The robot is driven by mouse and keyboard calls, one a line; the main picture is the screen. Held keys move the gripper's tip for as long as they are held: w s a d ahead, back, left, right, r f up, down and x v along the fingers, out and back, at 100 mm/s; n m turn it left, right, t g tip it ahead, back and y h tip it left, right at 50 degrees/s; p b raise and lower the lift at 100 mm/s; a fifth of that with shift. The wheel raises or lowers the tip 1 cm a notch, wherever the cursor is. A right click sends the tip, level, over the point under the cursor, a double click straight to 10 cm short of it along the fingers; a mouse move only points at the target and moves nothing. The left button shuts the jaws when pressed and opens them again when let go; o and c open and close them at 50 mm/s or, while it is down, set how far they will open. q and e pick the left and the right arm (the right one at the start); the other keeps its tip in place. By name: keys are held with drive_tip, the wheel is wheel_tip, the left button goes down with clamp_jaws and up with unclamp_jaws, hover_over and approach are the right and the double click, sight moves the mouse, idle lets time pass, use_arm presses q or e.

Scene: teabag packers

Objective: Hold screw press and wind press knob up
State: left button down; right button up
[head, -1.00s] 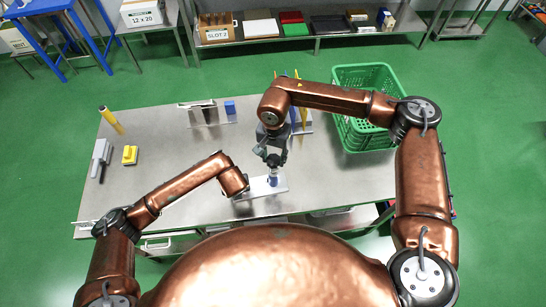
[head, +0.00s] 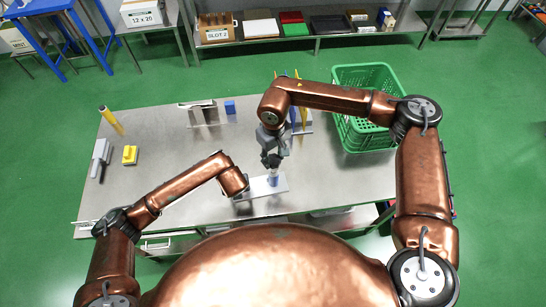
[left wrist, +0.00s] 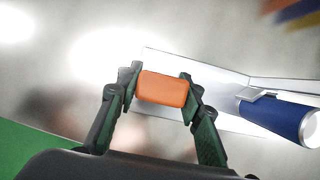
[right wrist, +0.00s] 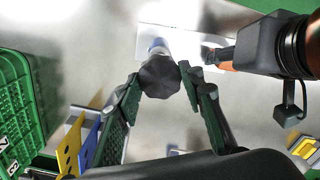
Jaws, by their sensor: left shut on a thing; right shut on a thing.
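The screw press has a pale flat base plate (head: 256,188) near the table's front edge, with an upright blue cylinder (head: 274,181) on it. In the left wrist view the blue cylinder (left wrist: 275,120) is at right. My left gripper (left wrist: 162,88) is shut on the press's orange grip block (left wrist: 163,89); in the head view my left forearm mostly hides this gripper. My right gripper (head: 271,160) is above the cylinder, pointing down. In the right wrist view its fingers (right wrist: 160,80) are shut on the dark faceted press knob (right wrist: 159,76).
A green basket (head: 362,110) stands at the table's right. A rack with yellow and blue pieces (head: 301,120) is behind my right gripper. A metal stand (head: 205,113), a yellow block (head: 130,155) and a yellow cylinder (head: 110,118) are to the left. The middle-left tabletop is clear.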

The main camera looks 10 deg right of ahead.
sight(274, 159)
drive_tip(key=n, duration=0.4)
drive_tip(key=shift+n, duration=0.3)
idle(0.3)
drive_tip(key=o, duration=1.2)
drive_tip(key=shift+c, duration=0.2)
wheel_tip(274, 159, up, 12)
